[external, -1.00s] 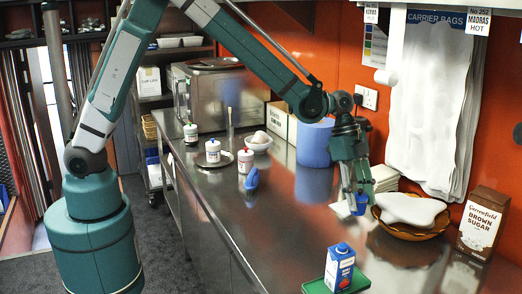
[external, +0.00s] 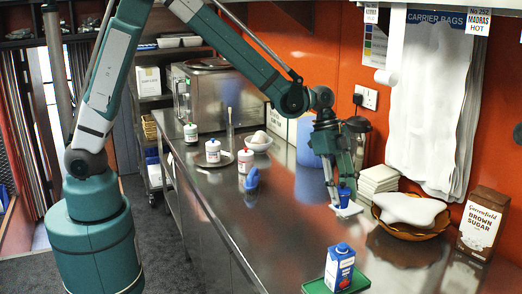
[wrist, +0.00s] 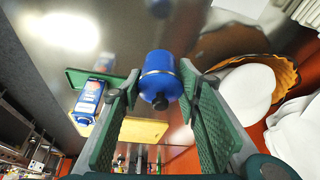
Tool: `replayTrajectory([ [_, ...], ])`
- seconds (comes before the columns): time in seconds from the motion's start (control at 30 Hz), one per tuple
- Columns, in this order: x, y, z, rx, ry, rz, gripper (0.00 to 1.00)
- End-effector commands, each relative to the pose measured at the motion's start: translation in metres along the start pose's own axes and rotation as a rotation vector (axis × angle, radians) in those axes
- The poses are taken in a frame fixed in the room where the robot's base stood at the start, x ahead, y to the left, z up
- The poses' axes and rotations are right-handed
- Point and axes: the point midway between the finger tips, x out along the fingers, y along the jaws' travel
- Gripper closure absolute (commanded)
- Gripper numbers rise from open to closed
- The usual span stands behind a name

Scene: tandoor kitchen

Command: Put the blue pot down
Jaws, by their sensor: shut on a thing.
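The blue pot (wrist: 162,75) shows in the wrist view between my fingers, a rounded blue body with a pale band and a dark knob. In the external view the blue pot (external: 345,191) is small and partly hidden by my fingers. My gripper (external: 344,205) is shut on it, pointing down over the steel counter (external: 290,225), left of the brown bowl. My gripper also shows in the wrist view (wrist: 159,82), with one finger on each side of the pot. I cannot tell whether the pot touches the counter.
A brown bowl (external: 433,230) with a white piece on it stands to the right. White stacked items (external: 378,180) lie behind. A carton (external: 340,267) stands on a green tray (external: 316,287) in front. A brown sugar box (external: 483,222) stands far right. The middle counter is clear.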

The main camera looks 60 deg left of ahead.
Motion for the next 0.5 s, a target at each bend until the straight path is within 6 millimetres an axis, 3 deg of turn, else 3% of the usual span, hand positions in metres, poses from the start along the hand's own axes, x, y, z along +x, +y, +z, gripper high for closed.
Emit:
replayTrajectory([
  [0.5, -0.04, 0.056, 0.087, -0.083, 0.0, -0.034, 0.82],
])
